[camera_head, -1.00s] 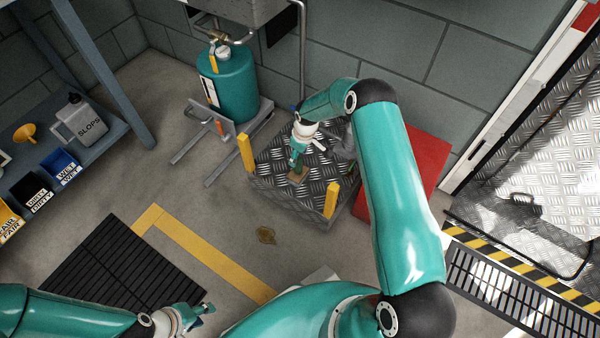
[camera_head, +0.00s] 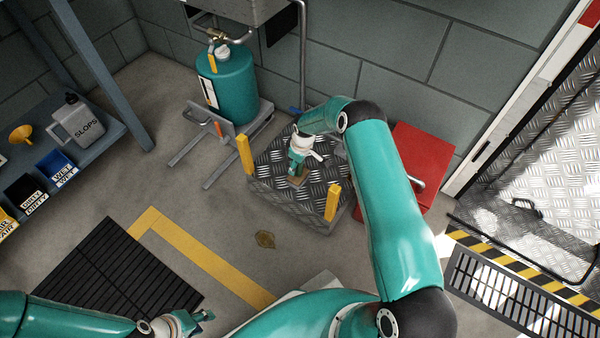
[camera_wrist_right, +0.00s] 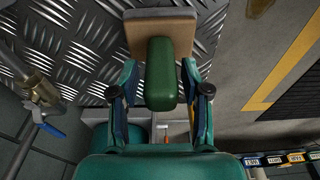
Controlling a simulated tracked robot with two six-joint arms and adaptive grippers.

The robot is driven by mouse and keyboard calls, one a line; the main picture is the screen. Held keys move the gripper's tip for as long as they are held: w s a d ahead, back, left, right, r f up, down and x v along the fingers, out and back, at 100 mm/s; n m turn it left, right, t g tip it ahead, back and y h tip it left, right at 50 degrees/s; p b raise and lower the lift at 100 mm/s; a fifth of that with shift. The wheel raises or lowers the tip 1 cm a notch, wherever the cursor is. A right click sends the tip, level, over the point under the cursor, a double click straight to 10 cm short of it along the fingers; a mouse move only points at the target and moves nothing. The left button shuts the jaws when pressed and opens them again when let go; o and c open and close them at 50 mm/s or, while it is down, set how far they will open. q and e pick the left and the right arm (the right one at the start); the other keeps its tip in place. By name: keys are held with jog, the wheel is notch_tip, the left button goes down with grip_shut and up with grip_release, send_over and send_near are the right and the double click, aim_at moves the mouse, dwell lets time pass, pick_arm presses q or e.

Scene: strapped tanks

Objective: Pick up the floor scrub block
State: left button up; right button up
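The floor scrub block has a green grip on a tan base. In the right wrist view the scrub block (camera_wrist_right: 161,72) lies at the top centre, its tan base on the tread-plate step (camera_wrist_right: 85,50). In the head view the block (camera_head: 298,181) is small and partly hidden by my right gripper (camera_head: 297,170). In the right wrist view my right gripper (camera_wrist_right: 161,80) is open, its fingers on either side of the green grip with a gap at each side. My left gripper (camera_head: 203,316) is low in the head view, away from the block; its opening is unclear.
Yellow posts (camera_head: 332,202) stand at the step's corners. A teal tank (camera_head: 232,85) on a low cart (camera_head: 208,150) is behind left, and a red box (camera_head: 420,160) is right of the step. A black mat (camera_head: 115,270) lies front left. Floor between is mostly clear.

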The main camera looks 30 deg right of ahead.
grip_shut()
jog(key=shift+r, duration=0.15)
notch_tip(320, 180, up, 20)
jog(key=p, duration=0.6)
